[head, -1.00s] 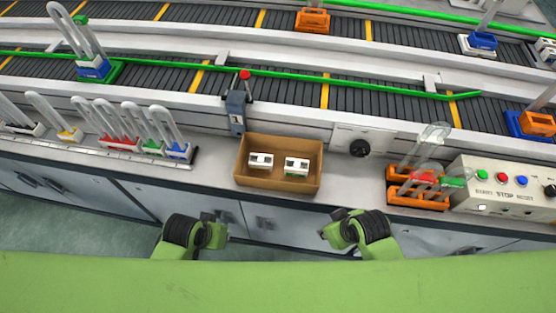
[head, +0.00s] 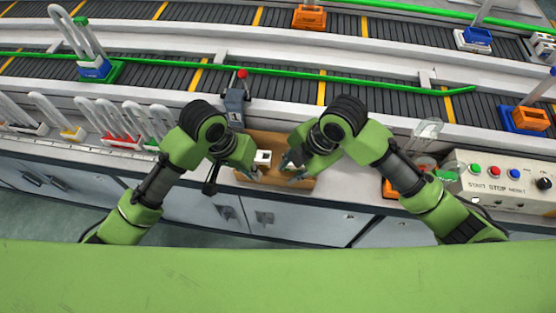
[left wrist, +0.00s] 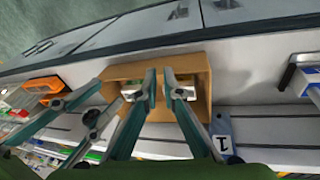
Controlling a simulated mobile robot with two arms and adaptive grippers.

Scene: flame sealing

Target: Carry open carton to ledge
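The open brown carton (head: 300,184) sits on the grey ledge in front of the conveyor. One white block (head: 263,157) shows inside it in the head view; my right gripper hides much of the rest. The left wrist view shows the carton (left wrist: 203,72) with two white pieces inside, partly behind the fingers. My left gripper (head: 248,170) is at the carton's left end; its fingers (left wrist: 160,74) are apart by a narrow gap, with nothing seen held. My right gripper (head: 292,168) is over the carton's right part, its fingers apart. Contact with the walls cannot be told.
A grey post with a red ball and label 1 (head: 235,105) stands just behind the carton. Padlock-like pieces (head: 120,138) line the ledge at left. An orange rack and a button box (head: 500,185) are at right. The conveyor (head: 290,110) runs behind.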

